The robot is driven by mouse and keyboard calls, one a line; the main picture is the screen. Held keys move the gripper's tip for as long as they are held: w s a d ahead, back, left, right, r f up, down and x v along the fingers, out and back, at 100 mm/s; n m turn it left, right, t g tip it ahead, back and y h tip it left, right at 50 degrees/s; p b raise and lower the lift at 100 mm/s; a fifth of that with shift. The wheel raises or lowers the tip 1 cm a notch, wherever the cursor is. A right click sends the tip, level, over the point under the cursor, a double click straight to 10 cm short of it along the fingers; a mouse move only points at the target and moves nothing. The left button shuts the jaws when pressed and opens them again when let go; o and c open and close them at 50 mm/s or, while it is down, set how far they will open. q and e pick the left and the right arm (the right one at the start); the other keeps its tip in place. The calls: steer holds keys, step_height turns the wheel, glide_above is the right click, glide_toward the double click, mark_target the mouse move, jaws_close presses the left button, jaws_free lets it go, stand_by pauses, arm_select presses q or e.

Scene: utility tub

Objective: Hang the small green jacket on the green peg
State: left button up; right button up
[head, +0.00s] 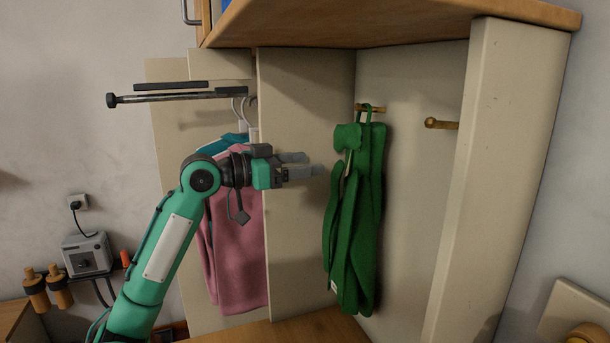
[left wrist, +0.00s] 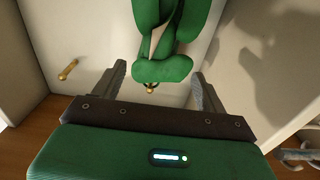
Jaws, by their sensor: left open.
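The small green jacket (head: 357,215) hangs in the right bay of the cabinet. Its loop is around a brass-coloured peg (head: 376,109), and the jacket hangs straight down against the panel. No green shows on the peg. My left gripper (head: 314,164) is open and empty, just left of the jacket's upper part, fingers pointing at it. In the left wrist view the jacket (left wrist: 163,70) shows upside down beyond and between the open fingers, and the peg's tip (left wrist: 151,88) shows by its collar. I cannot tell whether a finger touches the cloth. My right gripper is not in view.
A second bare peg (head: 441,124) is to the right. An upright divider (head: 305,190) stands left of the jacket. Pink (head: 237,250) and teal (head: 222,144) garments hang behind my arm under a rail (head: 175,97). A wooden shelf (head: 390,25) overhangs the bay.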

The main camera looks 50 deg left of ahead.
mark_target(351, 154)
arm_select(q)
steer(key=p+x, duration=0.2)
steer(key=x, duration=0.4)
steer(key=p+x, duration=0.3)
steer(key=x, duration=0.3)
steer(key=shift+w+d+r+p, duration=0.15)
steer(key=shift+w+d+p, duration=0.05)
steer(key=shift+d+p, duration=0.15)
steer(key=shift+w+d, duration=0.1)
steer(key=shift+w, duration=0.45)
steer(key=c, duration=1.3)
steer(key=shift+s+r, duration=0.3)
